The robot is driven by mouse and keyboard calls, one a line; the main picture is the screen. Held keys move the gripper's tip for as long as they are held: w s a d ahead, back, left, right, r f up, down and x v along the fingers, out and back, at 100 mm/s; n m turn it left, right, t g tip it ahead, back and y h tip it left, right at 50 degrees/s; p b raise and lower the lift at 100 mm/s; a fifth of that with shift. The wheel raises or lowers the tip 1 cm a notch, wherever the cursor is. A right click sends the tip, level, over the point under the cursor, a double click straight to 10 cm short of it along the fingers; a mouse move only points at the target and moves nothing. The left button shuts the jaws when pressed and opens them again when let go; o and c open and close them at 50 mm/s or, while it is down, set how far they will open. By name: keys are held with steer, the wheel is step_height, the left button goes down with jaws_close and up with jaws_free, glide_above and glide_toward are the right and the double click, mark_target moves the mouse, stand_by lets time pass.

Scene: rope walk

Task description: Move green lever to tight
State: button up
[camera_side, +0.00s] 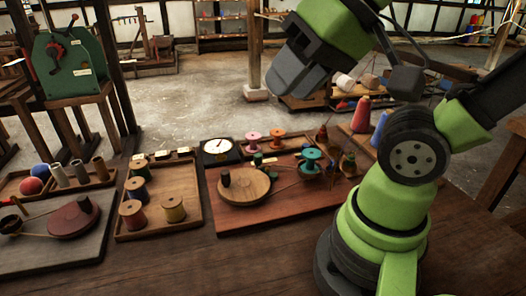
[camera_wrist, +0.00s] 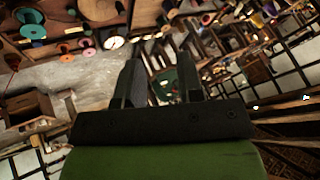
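On the brown board (camera_side: 300,215) in the side view, a small green knob-like part (camera_side: 258,158) stands behind the round wooden disc (camera_side: 244,186). It may be the green lever, but it is too small to be sure, and I cannot read any "tight" mark. My gripper (camera_side: 285,80) is high above the far side of the table, well apart from the board. In the wrist view, its two dark fingers (camera_wrist: 160,70) are spread with empty space between them. A distant green panel shows behind that gap.
A teal spool (camera_side: 311,158) and pink and orange spools stand on the board's right and back. A dial (camera_side: 217,147) is at its back left. A wooden tray (camera_side: 188,222) with spools lies left of it. The table front is clear. A green panel (camera_side: 70,65) with a red lever stands far left.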

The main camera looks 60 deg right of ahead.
steer(key=w+d+m+g+h, duration=0.1)
steer(key=w+d+m+g, duration=0.1)
steer(key=w+d, duration=0.3)
steer(key=m+g+h, duration=0.1)
steer(key=m+g, duration=0.2)
steer(key=g, duration=0.2)
glide_above(259, 154)
step_height(259, 154, down, 16)
steer(key=shift+a+f, duration=0.15)
steer(key=shift+f, duration=5.55)
steer(key=shift+m, duration=0.3)
steer(key=shift+s+d, duration=0.35)
steer(key=shift+d, duration=0.4)
steer(key=shift+s+d, duration=0.6)
steer(key=shift+d, duration=0.05)
steer(key=shift+s+d, duration=0.25)
steer(key=shift+s, duration=0.3)
steer(key=shift+s+d, duration=0.2)
steer(key=shift+s, duration=0.3)
